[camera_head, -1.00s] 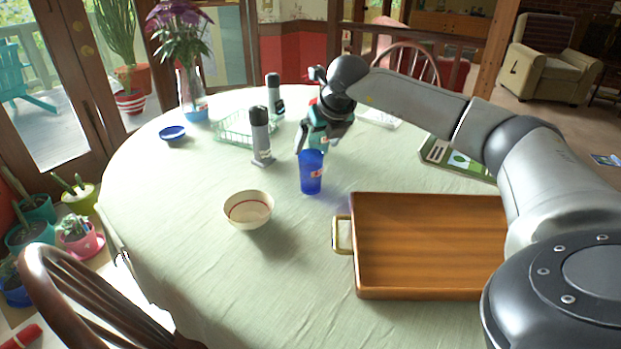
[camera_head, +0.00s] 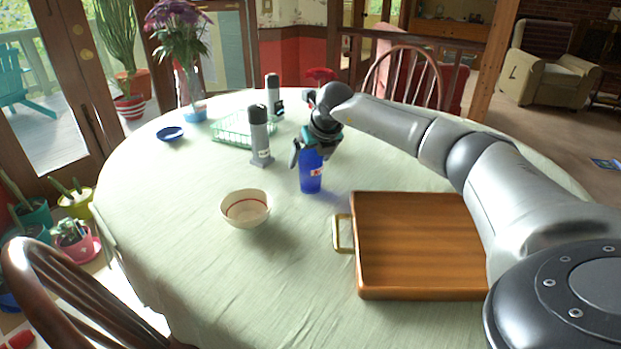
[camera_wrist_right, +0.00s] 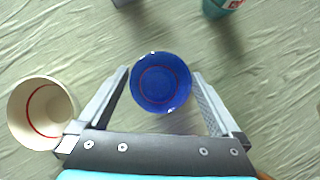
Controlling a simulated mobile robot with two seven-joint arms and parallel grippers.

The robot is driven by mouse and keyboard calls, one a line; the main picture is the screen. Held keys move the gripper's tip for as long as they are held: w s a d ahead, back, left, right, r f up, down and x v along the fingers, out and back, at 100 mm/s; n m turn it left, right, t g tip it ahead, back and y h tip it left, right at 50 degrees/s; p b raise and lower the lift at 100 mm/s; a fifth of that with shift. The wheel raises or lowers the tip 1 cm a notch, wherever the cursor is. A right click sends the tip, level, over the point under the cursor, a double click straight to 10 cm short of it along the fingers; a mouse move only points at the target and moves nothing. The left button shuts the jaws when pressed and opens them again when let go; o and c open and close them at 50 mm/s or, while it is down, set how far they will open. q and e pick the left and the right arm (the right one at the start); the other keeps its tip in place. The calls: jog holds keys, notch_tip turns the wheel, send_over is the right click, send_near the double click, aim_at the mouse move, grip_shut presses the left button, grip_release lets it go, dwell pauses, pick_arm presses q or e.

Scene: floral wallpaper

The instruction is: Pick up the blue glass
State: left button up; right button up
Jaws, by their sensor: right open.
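In the right wrist view the glass (camera_wrist_right: 160,82) is seen from above, between the ends of the two open fingers of the gripper (camera_wrist_right: 161,85). A gap shows on each side of it there. My left gripper is not in view.
A cream bowl (camera_head: 246,209) with a red line stands left of the glass. The wooden tray (camera_head: 420,245) with a metal handle lies right of it. Behind are a grey-and-black bottle (camera_head: 260,137), a wire basket (camera_head: 232,131), a blue dish (camera_head: 170,133) and a flower vase (camera_head: 193,108).

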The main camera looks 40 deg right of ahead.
jog(key=shift+w+f, duration=0.1)
jog(key=shift+f, duration=0.1)
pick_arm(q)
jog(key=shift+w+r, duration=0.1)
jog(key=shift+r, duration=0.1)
pick_arm(e)
jog(key=c, duration=1.4)
jog(key=shift+o, duration=0.2)
jog(key=shift+r, duration=0.15)
jog(key=shift+r, duration=0.5)
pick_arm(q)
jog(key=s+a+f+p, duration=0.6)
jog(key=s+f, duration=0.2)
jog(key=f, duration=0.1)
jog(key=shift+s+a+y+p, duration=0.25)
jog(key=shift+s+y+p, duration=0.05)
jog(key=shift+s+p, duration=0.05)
pick_arm(e)
notch_tip(320, 180, up, 19)
